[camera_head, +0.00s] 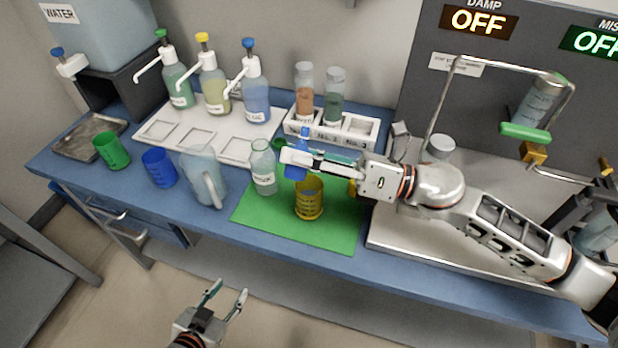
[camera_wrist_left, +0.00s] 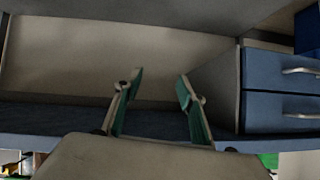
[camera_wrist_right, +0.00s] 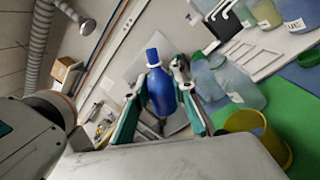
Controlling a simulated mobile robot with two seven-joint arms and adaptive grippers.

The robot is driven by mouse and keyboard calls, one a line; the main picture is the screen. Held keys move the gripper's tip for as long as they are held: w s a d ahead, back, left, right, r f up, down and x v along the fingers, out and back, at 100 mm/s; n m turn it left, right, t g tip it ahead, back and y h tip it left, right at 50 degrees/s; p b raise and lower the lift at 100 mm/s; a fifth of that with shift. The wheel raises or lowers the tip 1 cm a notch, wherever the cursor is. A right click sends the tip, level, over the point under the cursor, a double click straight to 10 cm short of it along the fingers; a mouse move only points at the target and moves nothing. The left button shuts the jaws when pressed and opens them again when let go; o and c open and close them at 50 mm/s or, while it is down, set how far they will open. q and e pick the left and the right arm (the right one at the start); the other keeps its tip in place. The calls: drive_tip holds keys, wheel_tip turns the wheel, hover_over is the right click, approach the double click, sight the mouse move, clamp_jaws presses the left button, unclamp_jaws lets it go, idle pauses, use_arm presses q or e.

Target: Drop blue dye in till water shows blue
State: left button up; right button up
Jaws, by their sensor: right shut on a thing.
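My right gripper (camera_head: 297,160) is shut on a small dark blue dye bottle (camera_head: 296,171), which also shows between its fingers in the right wrist view (camera_wrist_right: 161,92). The bottle is upright, cap on top, near the yellow cup (camera_head: 309,205), to its upper left in the head view. The yellow cup stands on the green mat (camera_head: 335,233); its contents cannot be made out. A clear labelled bottle (camera_head: 263,175) stands on the mat to the left. My left gripper (camera_head: 230,290) is open and empty in front of the table.
Left on the table are a pitcher (camera_head: 201,163), a blue cup (camera_head: 158,168) and a green cup (camera_head: 111,151). Behind stand pump bottles, including a blue one (camera_head: 256,97), and a tube rack (camera_head: 332,131). A metal stand (camera_head: 432,125) is at right.

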use_arm(q)
wheel_tip(320, 180, down, 6)
drive_tip(key=s+b, duration=0.2)
drive_tip(key=b, duration=0.3)
use_arm(e)
drive_tip(key=shift+s+a+f+n+h+b, duration=0.7)
drive_tip(key=shift+s+f+n, duration=0.85)
drive_tip(key=shift+f+n, duration=2.95)
use_arm(q)
drive_tip(key=w+r+p, duration=0.3)
drive_tip(key=r, duration=0.2)
drive_tip(key=shift+w+a+t+p, duration=0.2)
drive_tip(key=shift+a+t+p, duration=0.1)
drive_tip(key=shift+a+p, duration=0.1)
use_arm(e)
wheel_tip(320, 180, up, 3)
drive_tip(key=shift+s+r+m+g, duration=0.1)
drive_tip(key=shift+r+m+g, duration=0.1)
drive_tip(key=shift+m+g, duration=0.35)
use_arm(q)
drive_tip(key=shift+w+r, duration=0.2)
drive_tip(key=shift+w, duration=0.15)
drive_tip(key=shift+s, duration=0.15)
